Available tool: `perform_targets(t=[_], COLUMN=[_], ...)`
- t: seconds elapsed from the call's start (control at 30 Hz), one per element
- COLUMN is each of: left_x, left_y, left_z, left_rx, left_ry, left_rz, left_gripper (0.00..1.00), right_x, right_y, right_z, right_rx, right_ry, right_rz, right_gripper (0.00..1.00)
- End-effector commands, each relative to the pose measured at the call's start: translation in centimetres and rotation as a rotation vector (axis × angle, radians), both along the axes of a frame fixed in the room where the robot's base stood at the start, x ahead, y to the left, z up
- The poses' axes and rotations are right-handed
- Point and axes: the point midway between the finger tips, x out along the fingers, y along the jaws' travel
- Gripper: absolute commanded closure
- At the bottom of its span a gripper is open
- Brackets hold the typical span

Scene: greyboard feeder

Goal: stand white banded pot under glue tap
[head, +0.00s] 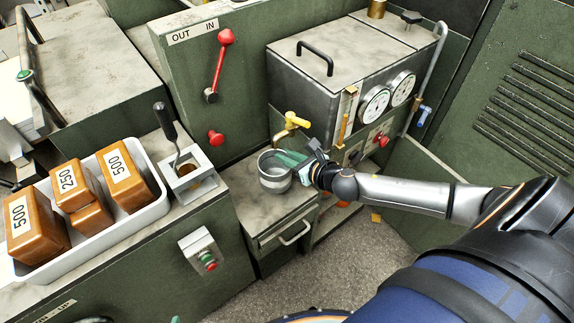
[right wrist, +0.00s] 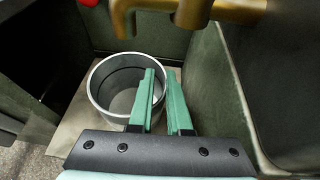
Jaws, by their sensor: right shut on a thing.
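The pot (head: 274,174), a pale grey open cylinder with a darker band, is upright at the small ledge (head: 245,172) below the brass glue tap (head: 292,124). My right gripper (head: 300,165) is shut on the pot's wall at its right side. In the right wrist view, the green fingers (right wrist: 163,102) straddle the rim of the pot (right wrist: 100,92), one inside and one outside. The tap (right wrist: 185,12) hangs above the far rim there. I cannot tell whether the pot's base touches the ledge. Only a green tip (head: 175,320), perhaps my left gripper, shows at the bottom edge.
The grey glue tank (head: 310,80) with gauges stands behind the ledge. A red lever (head: 219,65) is on the green panel. A white tray (head: 100,232) with brown numbered blocks and a square metal holder (head: 190,178) with a brush are at left. The ledge has little free room.

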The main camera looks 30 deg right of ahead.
Motion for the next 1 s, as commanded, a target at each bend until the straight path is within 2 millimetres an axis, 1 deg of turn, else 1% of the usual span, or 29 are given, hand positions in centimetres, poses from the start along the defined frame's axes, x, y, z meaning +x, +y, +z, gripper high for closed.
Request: perform_targets(t=[0.03, 0.1, 0.2, 0.53, 0.57, 0.8, 0.83, 0.87, 1.0], left_x=[0.0, 0.0, 0.0, -0.1, -0.1, -0.1, -0.1, -0.1, -0.2], left_y=[0.0, 0.1, 0.2, 0.4, 0.4, 0.5, 0.5, 0.5, 0.5], left_z=[-0.4, -1.0, -1.7, -1.4, -1.4, -1.4, -1.4, -1.4, -1.5], left_rx=[0.001, 0.001, 0.004, 0.007, 0.007, 0.008, 0.008, 0.008, 0.009], left_ry=[-0.002, -0.002, 0.0, -0.002, -0.003, -0.002, -0.002, -0.001, 0.002], left_rz=[0.0, 0.001, 0.002, 0.001, 0.001, 0.002, 0.002, 0.002, 0.002], left_gripper=[0.5, 0.5, 0.5, 0.5, 0.5, 0.5, 0.5, 0.5, 0.5], right_x=[0.0, -0.1, 0.1, 0.3, 0.2, 0.2, 0.2, 0.2, 0.2], right_y=[0.0, 0.0, -0.1, -0.3, -0.3, -0.3, -0.3, -0.3, -0.3], right_z=[-0.9, -2.1, -3.5, -3.6, -3.7, -3.6, -3.6, -3.6, -3.6], right_rx=[0.001, 0.002, 0.001, -0.001, -0.001, -0.001, -0.001, -0.001, -0.001], right_ry=[0.002, 0.002, 0.001, 0.001, 0.002, 0.003, 0.003, 0.003, 0.002], right_rz=[-0.002, -0.003, -0.004, -0.001, -0.002, -0.001, -0.001, -0.001, -0.001], right_gripper=[1.0, 1.0, 1.0, 1.0, 0.83, 0.56, 0.53, 0.52, 0.52])
